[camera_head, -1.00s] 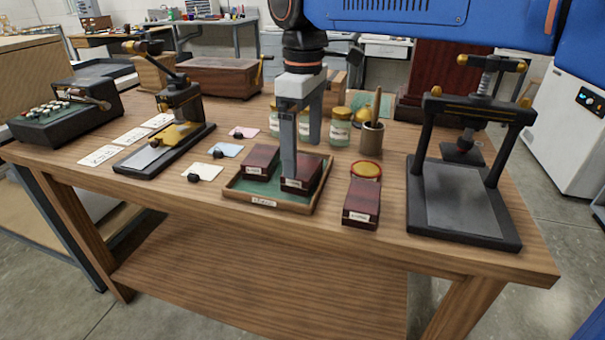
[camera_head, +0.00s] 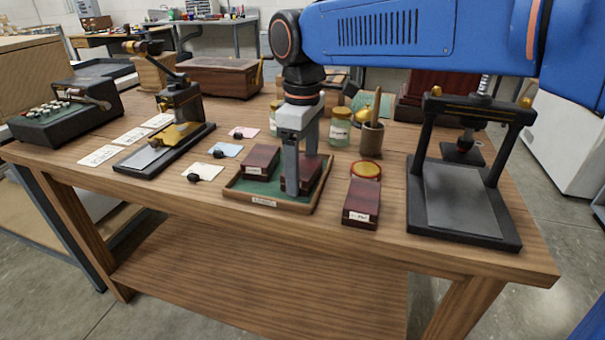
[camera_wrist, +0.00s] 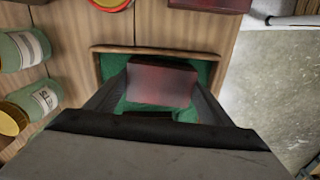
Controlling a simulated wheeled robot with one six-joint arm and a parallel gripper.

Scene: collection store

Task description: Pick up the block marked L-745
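My gripper (camera_head: 300,175) is down over the green-lined tray (camera_head: 232,196), with one finger in front of the tray's right dark red block (camera_head: 304,184) and one behind it. In the wrist view the fingers press close against both ends of this block (camera_wrist: 160,85), with no clear gap. The block still sits low in the tray, and its label is hidden behind the front finger. A second dark red block (camera_head: 261,161) is on the tray's left side. A third (camera_head: 361,204) lies on the table right of the tray. No label is readable, so I cannot tell which is L-745.
A red-rimmed yellow tin (camera_head: 366,170) stands behind the loose block. Glass jars (camera_head: 339,130) and a pot with a stick (camera_head: 371,140) are behind the tray. A black press (camera_head: 465,195) stands at right. Pastel cards with dark knobs (camera_head: 203,172) lie at left.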

